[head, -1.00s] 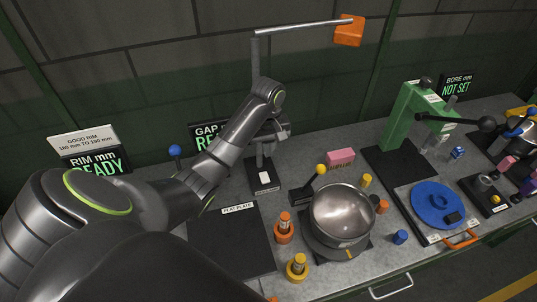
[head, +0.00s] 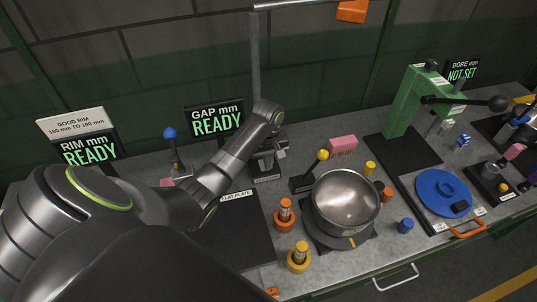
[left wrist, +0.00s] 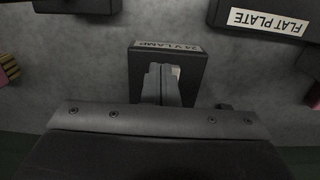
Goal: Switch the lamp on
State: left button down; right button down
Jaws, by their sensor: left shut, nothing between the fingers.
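The lamp has an orange head (head: 352,11) on a grey pole (head: 256,70) at the top of the head view. I cannot tell whether it is lit. A dark box labelled 24 V LAMP (left wrist: 192,62) shows in the left wrist view, with a pale switch part (left wrist: 176,72) partly hidden behind my fingers. My left gripper (left wrist: 161,72) is shut and empty, its tips over this box. In the head view my left gripper (head: 266,158) hides most of the box. I cannot tell whether the tips touch the switch. My right gripper is not in view.
A black flat plate (head: 240,235) lies in front of the lamp box. To its right are a yellow-knobbed lever (head: 322,156), a steel pot (head: 346,202) and orange and yellow pegs (head: 285,217). A blue-knobbed lever (head: 170,133) stands left. A green press (head: 405,105) stands further right.

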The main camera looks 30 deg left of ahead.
pick_arm(q)
jog(key=shift+f, duration=0.1)
jog(key=shift+f, duration=0.2)
jog(key=shift+d, duration=0.1)
jog(key=shift+r, duration=0.1)
jog(key=shift+w+a+r+p, duration=0.3)
jog(key=shift+w+a+p, duration=0.15)
jog(key=shift+a+p, duration=0.15)
dwell(0.3)
jog(key=shift+r, duration=0.1)
